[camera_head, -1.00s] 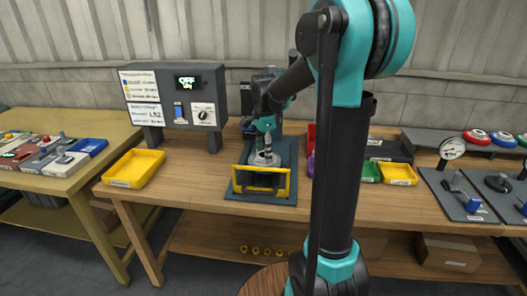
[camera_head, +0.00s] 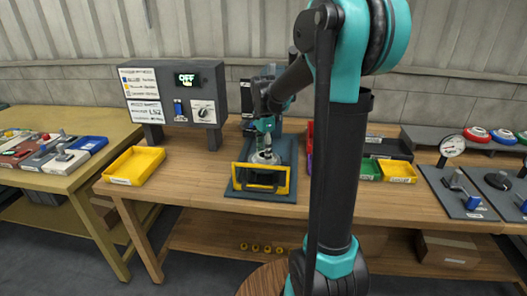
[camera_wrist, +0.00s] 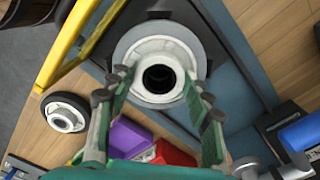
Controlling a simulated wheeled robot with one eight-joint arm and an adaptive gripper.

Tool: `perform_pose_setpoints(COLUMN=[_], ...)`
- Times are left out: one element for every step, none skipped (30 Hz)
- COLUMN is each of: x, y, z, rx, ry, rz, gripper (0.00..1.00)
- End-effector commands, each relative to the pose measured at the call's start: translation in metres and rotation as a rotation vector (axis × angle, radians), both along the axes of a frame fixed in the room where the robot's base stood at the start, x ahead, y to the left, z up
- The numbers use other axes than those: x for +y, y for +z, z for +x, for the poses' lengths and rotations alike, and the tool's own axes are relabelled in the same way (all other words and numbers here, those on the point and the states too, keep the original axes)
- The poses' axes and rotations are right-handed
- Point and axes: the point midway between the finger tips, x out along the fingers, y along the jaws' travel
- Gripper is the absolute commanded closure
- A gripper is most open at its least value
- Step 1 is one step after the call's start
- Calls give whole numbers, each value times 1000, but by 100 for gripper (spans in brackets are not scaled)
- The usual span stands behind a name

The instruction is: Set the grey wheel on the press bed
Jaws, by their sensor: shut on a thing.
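The grey wheel (camera_wrist: 140,40) is a pale disc with a raised hub and a dark centre hole, seen from above in the wrist view. In the head view the wheel (camera_head: 264,158) is small, inside the press behind its yellow guard frame (camera_head: 289,180). My gripper (camera_wrist: 160,84) has one finger on each side of the hub and is shut on it. In the head view my gripper (camera_head: 265,146) points down over the wheel. The wheel lies over the dark press bed (camera_wrist: 97,54), which it mostly covers. I cannot tell whether they touch.
A second wheel (camera_wrist: 64,113), with a dark tyre, lies on the bench beside the press base plate (camera_wrist: 255,85). Purple (camera_wrist: 128,138) and red (camera_wrist: 172,153) bins stand close by. A control box (camera_head: 174,88) and yellow tray (camera_head: 134,165) stand left of the press.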

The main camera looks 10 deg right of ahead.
Motion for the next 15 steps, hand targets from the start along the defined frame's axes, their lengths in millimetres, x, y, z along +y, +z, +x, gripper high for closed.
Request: perform_pose_setpoints(x=[0,0,0,0,0,0,0,0,0,0,0,0,0,0,0], y=[-1,-2,-2,-2,-3,-3,-3,-3,-2,-2,-2,-2,-2,-2,-2], z=[0,0,0,0,0,0,0,0,0,0,0,0,0,0,0], rx=[0,0,0,0,0,0,0,0,0,0,0,0,0,0,0], ry=[0,0,0,0,0,0,0,0,0,0,0,0,0,0,0], rz=[0,0,0,0,0,0,0,0,0,0,0,0,0,0,0], gripper=[93,93,93,93,93,93,93,93,93,93,48,43,39,35,30])
